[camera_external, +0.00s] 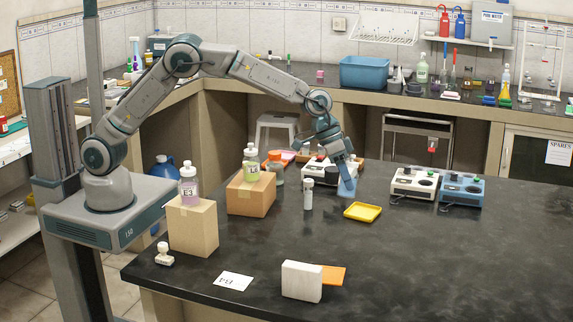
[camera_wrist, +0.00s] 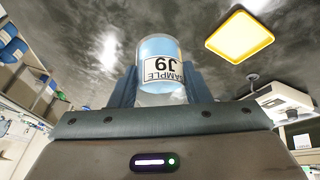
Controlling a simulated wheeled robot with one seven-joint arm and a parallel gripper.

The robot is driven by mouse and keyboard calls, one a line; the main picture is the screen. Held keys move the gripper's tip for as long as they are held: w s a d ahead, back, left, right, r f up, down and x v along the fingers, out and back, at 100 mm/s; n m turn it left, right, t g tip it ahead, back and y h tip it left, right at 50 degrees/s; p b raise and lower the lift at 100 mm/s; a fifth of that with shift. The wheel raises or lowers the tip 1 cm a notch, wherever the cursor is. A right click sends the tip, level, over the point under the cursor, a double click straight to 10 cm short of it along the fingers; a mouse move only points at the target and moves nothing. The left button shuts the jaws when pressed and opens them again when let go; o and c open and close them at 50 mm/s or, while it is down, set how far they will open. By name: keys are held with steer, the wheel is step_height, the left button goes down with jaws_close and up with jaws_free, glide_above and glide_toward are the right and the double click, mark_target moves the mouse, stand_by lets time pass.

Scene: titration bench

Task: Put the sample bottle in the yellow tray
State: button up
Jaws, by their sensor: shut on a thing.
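My gripper (camera_external: 347,188) is over the bench, pointing down, just left of and behind the yellow tray (camera_external: 362,211). In the wrist view its blue fingers (camera_wrist: 157,88) are closed on both sides of the sample bottle (camera_wrist: 157,48), a clear cylinder with light blue contents and a white SAMPLE label. The bottle cannot be made out in the external view, where the fingers cover it. Whether its base touches the bench cannot be told. The yellow tray is empty and flat on the bench; it also shows at upper right in the wrist view (camera_wrist: 240,36).
A white-capped vial (camera_external: 308,194) stands close left of my gripper. A white stirrer unit (camera_external: 316,170) is behind it. More units (camera_external: 413,183) (camera_external: 461,190) stand right of the tray. Cardboard boxes (camera_external: 193,227) (camera_external: 251,194) carry bottles at left. The front-right bench is clear.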

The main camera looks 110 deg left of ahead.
steer(key=shift+s+d+r, duration=0.1)
steer(key=shift+d, duration=0.25)
steer(key=y+b, duration=0.1)
steer(key=b, duration=0.2)
steer(key=shift+f, duration=0.25)
steer(key=shift+a+m+y+b, duration=0.4)
steer(key=shift+y+b, duration=0.1)
steer(key=shift+b, duration=0.55)
steer(key=shift+a+r+t+y+b, duration=0.2)
steer(key=shift+t+y+b, duration=0.15)
steer(key=shift+b, duration=0.2)
steer(key=shift+a, duration=0.25)
steer(key=p, duration=0.2)
glide_toward(370, 214)
steer(key=shift+w+a+r, duration=0.2)
steer(key=shift+w+a, duration=0.05)
steer(key=shift+w, duration=0.3)
steer(key=shift+w+a+r, duration=0.15)
steer(key=shift+w+a, duration=0.05)
steer(key=shift+w, duration=0.35)
steer(key=shift+f+p, duration=0.4)
steer(key=shift+f, duration=1.75)
steer(key=o, duration=1.2)
